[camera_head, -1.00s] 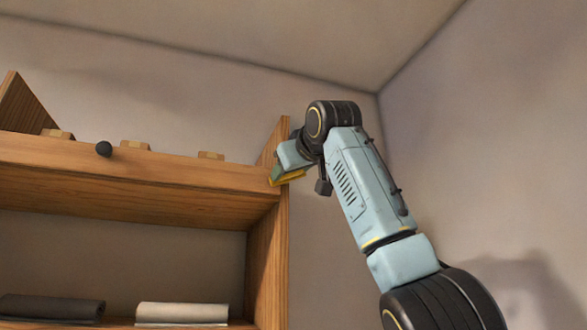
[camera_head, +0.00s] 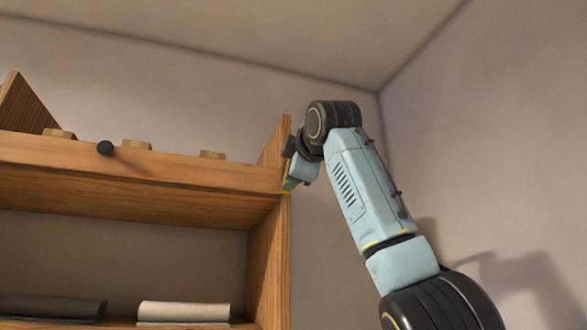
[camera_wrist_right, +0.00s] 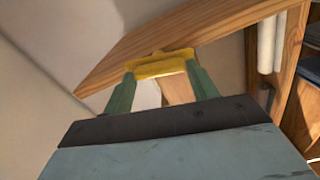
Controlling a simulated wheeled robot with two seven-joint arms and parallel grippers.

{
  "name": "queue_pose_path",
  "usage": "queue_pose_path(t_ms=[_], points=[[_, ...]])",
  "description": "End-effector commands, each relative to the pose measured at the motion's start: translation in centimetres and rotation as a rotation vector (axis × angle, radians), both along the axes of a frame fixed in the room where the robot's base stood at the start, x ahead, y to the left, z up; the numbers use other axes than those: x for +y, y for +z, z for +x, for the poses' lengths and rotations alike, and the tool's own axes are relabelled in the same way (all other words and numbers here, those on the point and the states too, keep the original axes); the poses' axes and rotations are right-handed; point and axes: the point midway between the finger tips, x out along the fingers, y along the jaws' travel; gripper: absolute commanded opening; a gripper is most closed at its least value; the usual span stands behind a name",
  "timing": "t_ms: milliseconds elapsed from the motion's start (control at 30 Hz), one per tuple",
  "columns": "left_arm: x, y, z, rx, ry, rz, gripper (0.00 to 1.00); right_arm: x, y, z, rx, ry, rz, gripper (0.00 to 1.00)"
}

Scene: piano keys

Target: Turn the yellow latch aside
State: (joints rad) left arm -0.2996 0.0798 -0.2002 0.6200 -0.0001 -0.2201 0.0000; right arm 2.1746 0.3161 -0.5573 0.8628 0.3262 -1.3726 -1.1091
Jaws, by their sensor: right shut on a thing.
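The yellow latch (camera_wrist_right: 160,66) is at the edge of a wooden board in the right wrist view, between the two green fingers of my right gripper. My right gripper (camera_head: 288,185) is shut on the latch at the right end of the wooden shelf unit. In the head view the latch is nearly hidden by my gripper, with only a thin yellow-green edge showing against the board. My left gripper is not in view.
The wooden shelf unit (camera_head: 150,182) fills the left side. A dark folded cloth (camera_head: 50,307) and a white one (camera_head: 183,311) lie lower down.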

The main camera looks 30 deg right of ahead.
Motion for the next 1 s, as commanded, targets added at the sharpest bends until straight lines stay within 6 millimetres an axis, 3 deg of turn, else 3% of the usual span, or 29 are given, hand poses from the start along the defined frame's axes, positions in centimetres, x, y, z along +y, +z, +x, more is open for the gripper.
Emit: queue_pose_path(t_ms=[400,1000], points=[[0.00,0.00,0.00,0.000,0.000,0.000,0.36,0.11,-0.05,-0.02,0.045,0.002,-0.200,0.35],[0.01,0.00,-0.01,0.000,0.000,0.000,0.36,0.10,-0.11,0.00,0.056,0.002,-0.234,0.35]])
